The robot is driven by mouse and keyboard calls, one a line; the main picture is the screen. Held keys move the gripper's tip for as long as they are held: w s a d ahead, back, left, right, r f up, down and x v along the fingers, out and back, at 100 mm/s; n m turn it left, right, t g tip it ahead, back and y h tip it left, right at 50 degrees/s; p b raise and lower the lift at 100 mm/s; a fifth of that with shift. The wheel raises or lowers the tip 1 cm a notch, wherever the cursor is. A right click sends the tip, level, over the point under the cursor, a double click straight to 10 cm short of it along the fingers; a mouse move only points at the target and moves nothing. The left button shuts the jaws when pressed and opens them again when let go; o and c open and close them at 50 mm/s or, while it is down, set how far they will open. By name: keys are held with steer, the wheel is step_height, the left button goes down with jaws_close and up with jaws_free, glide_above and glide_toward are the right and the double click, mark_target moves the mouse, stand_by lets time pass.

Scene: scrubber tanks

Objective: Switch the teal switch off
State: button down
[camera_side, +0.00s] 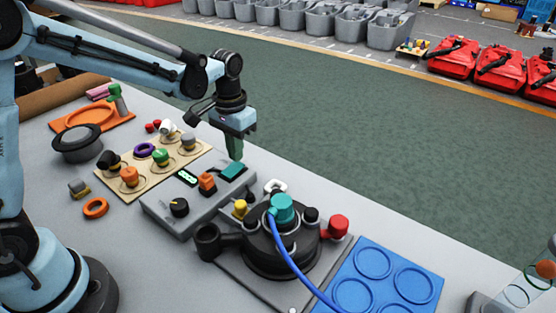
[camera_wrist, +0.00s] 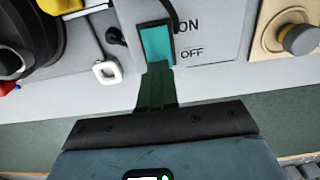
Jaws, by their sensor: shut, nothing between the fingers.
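The teal switch (camera_side: 232,171) is a rocker at the far right end of the grey control box (camera_side: 186,215). In the wrist view the teal switch (camera_wrist: 157,44) sits in a dark frame beside the printed words ON and OFF. My gripper (camera_side: 236,159) points down at the switch from above. In the wrist view the green fingers of my gripper (camera_wrist: 158,68) are shut together, empty, with their tips over the OFF end of the switch. I cannot tell whether they touch it. The fingertips hide that edge of the switch.
A wooden board of coloured knobs (camera_side: 122,190) stands to the left. A black round fixture with a teal cap (camera_side: 283,207) and blue hose stands close on the right.

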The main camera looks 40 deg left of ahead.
mark_target(236, 166)
steer(key=shift+f, duration=0.9)
stand_by(0.4)
steer(key=shift+r, duration=3.5)
steer(key=s+r+t, duration=0.2)
steer(key=s+t, duration=0.5)
steer(key=s, duration=0.5)
steer(key=shift+s+a, duration=0.25)
steer(key=shift+s, duration=0.05)
